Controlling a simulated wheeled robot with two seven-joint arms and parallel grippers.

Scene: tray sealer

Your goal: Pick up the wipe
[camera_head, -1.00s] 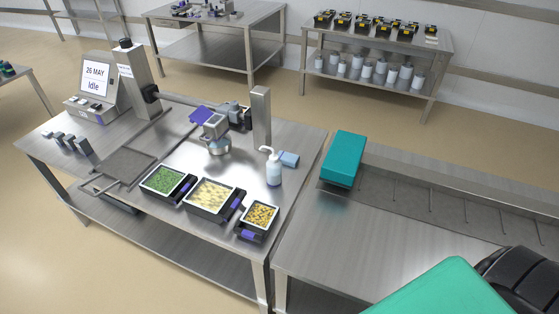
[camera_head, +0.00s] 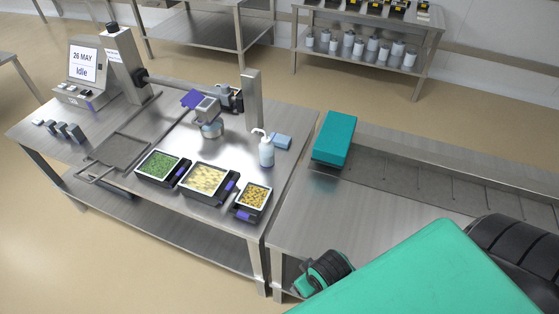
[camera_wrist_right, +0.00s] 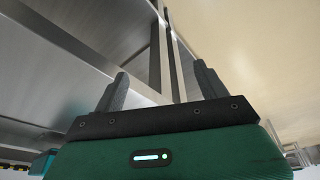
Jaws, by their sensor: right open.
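The wipe looks to be the small folded blue cloth (camera_head: 281,141), lying on the steel table just behind and right of a white-capped bottle (camera_head: 266,151) in the head view. My right gripper (camera_wrist_right: 161,70) is open and empty in the right wrist view, its two dark fingers apart. Steel table framing and floor lie beyond the fingers; the wipe does not show in that view. In the head view my green right arm fills the lower right, well away from the wipe, and its fingers cannot be made out. My left gripper is not in view.
Three food trays, green (camera_head: 161,165), pale (camera_head: 205,180) and orange (camera_head: 254,197), stand in front of the bottle. A steel post (camera_head: 251,100) rises left of the wipe. A teal block (camera_head: 333,138) sits right of it. The side table's front surface (camera_head: 300,215) is clear.

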